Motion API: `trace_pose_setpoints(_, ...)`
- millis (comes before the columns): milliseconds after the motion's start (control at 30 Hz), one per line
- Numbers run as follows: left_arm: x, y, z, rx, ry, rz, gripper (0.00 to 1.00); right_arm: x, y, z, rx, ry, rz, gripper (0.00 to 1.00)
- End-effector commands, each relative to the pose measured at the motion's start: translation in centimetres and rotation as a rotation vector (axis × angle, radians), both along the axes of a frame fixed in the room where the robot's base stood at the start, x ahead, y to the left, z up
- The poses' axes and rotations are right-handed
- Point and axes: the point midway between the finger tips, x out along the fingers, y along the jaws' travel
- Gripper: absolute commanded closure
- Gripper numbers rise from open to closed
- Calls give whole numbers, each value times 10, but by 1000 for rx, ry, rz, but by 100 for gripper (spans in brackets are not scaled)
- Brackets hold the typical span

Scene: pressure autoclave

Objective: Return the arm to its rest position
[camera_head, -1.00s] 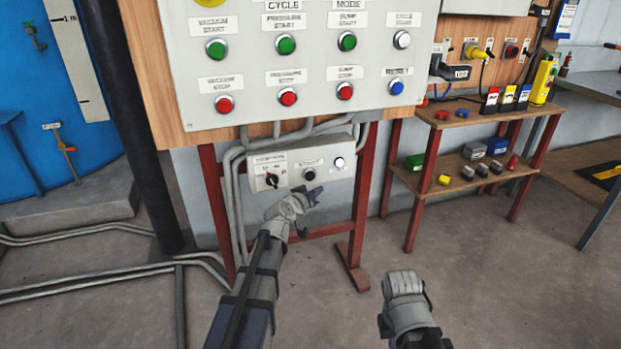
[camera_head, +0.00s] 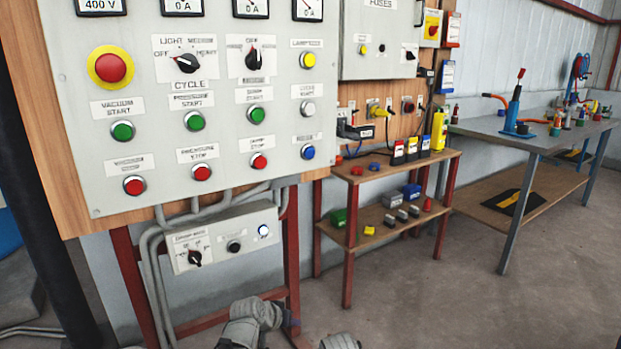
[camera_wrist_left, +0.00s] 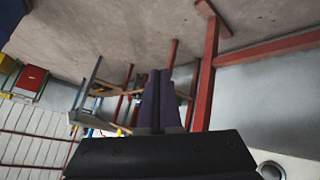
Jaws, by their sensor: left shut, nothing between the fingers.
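My left arm (camera_head: 252,318) shows at the bottom edge of the head view, in front of the control panel stand. My left gripper (camera_head: 290,325) is small and partly cut off there, below the small control box and near the stand's red lower bar. In the left wrist view the two dark fingers (camera_wrist_left: 157,100) lie together, shut, with nothing between them. Only the top of a grey part of my right arm (camera_head: 341,341) shows at the bottom edge. My right gripper is not in view.
The control panel (camera_head: 145,80) with its buttons and the small control box (camera_head: 222,236) stand at the left on a red frame (camera_head: 291,255). A wooden shelf (camera_head: 350,237) and a workbench (camera_head: 545,140) are to the right. The floor (camera_head: 430,310) at lower right is clear.

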Motion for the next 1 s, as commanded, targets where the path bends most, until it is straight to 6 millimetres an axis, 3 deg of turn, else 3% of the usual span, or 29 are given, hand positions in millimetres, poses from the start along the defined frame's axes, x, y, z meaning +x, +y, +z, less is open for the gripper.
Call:
trace_pose_setpoints(33,-32,-16,-14,55,80,-54,100,0,0,0,0,0,0,100)
trace_pose_setpoints(167,-99,-30,-41,210,279,-141,100,0,0,0,0,0,0,100)
trace_pose_setpoints(300,-161,-27,-56,377,453,-180,100,0,0,0,0,0,0,100)
trace_pose_setpoints(467,-220,-11,-57,567,614,-179,100,0,0,0,0,0,0,100)
trace_pose_setpoints(867,-219,-9,38,571,626,-171,100,0,1,95,3,1,-1,100)
trace_pose_setpoints(1000,-219,-10,84,569,626,-171,100,0,1,141,5,1,-2,100)
